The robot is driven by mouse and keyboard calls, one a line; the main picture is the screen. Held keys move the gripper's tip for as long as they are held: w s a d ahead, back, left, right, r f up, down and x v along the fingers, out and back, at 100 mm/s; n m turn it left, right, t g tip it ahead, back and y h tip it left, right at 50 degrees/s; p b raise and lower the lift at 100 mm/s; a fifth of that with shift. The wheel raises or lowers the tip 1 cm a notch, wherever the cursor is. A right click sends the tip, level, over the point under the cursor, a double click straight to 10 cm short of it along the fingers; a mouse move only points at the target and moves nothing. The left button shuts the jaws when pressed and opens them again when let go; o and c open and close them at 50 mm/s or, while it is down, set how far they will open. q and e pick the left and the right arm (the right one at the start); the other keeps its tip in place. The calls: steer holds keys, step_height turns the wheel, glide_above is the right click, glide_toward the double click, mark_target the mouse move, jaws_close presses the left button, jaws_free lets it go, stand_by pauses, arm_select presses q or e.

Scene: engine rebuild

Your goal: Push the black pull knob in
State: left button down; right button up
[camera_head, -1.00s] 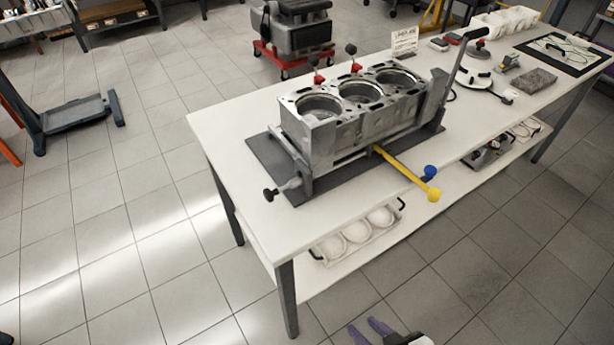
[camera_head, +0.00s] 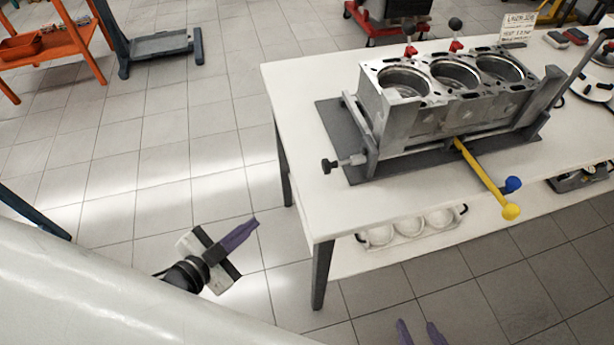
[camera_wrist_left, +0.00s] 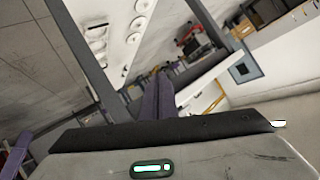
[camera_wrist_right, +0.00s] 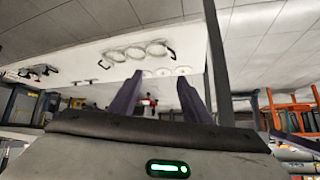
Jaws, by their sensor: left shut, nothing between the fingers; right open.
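The black pull knob (camera_head: 329,166) sticks out on a short metal rod from the left end of the engine block fixture (camera_head: 370,160), near the table's left edge. The knob is apart from both grippers. My left gripper (camera_head: 257,220) is shut and empty, with purple fingers together, left of the table and nearer to me than the knob. Its fingers also show in the left wrist view (camera_wrist_left: 158,98). My right gripper (camera_head: 420,328) is open and empty at the bottom edge, in front of the table. Its spread fingers show in the right wrist view (camera_wrist_right: 160,98).
The white table (camera_head: 300,95) carries the grey engine block (camera_head: 440,115). A yellow lever (camera_head: 485,178) and a blue ball (camera_head: 512,185) stick out over its front edge. A lower shelf holds a tray of round parts (camera_head: 410,228). Open floor lies left of the table.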

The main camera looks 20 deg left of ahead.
mark_target(323, 168)
arm_select(q)
step_height(323, 168, up, 11)
steer(key=w+m+g+h+b, duration=0.1)
steer(key=m+h, duration=0.4)
steer(key=m, duration=0.5)
steer(key=w+a+m+g+h+b, duration=0.1)
steer(key=m+h+b, duration=0.3)
steer(key=m, duration=0.6)
steer(key=shift+w+r+m+h, duration=0.2)
steer(key=shift+w+m+h, duration=0.15)
steer(key=shift+h, duration=0.85)
steer(key=p+x, duration=0.1)
steer(key=x, duration=1.2)
steer(key=shift+w+d, duration=0.25)
steer(key=shift+d, duration=0.1)
steer(key=shift+d, duration=0.1)
